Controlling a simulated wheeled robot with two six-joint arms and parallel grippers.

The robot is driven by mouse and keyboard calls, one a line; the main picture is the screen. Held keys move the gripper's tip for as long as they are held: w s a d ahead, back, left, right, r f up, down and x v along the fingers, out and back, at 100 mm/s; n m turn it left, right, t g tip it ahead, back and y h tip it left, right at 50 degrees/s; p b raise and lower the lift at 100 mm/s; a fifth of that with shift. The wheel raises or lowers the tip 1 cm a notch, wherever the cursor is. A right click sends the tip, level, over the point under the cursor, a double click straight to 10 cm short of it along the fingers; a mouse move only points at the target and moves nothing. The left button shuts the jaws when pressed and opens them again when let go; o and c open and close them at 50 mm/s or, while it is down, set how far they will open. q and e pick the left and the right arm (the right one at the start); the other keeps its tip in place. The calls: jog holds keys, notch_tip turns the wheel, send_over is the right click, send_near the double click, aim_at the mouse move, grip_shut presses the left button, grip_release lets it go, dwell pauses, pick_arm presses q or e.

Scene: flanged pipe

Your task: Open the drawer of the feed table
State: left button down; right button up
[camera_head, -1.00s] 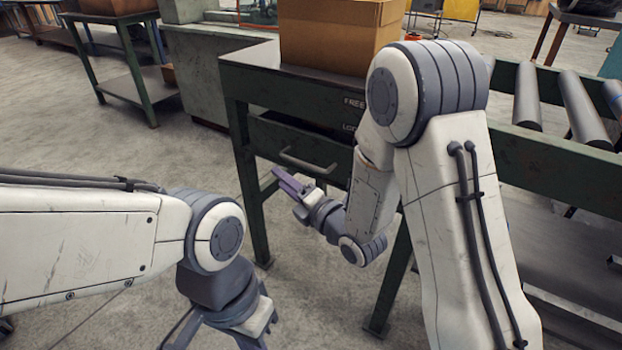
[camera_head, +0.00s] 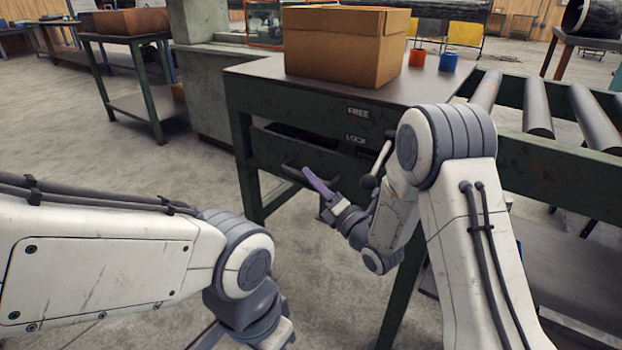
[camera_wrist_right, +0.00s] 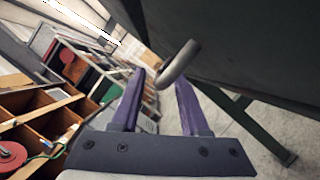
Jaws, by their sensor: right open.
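The feed table (camera_head: 262,92) is dark green with a grey top. Its drawer (camera_head: 277,148) is under the top, with a dark gap above its front. I cannot tell exactly how far out it stands. My right gripper (camera_head: 310,178) is open at the drawer handle (camera_head: 289,168), which is partly hidden behind it.
A cardboard box (camera_head: 340,50), a red cup (camera_head: 417,58) and a blue cup (camera_head: 448,61) stand on top. Rollers (camera_head: 538,108) are at right.

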jog(key=shift+x, duration=0.8)
grip_shut()
dwell(0.9)
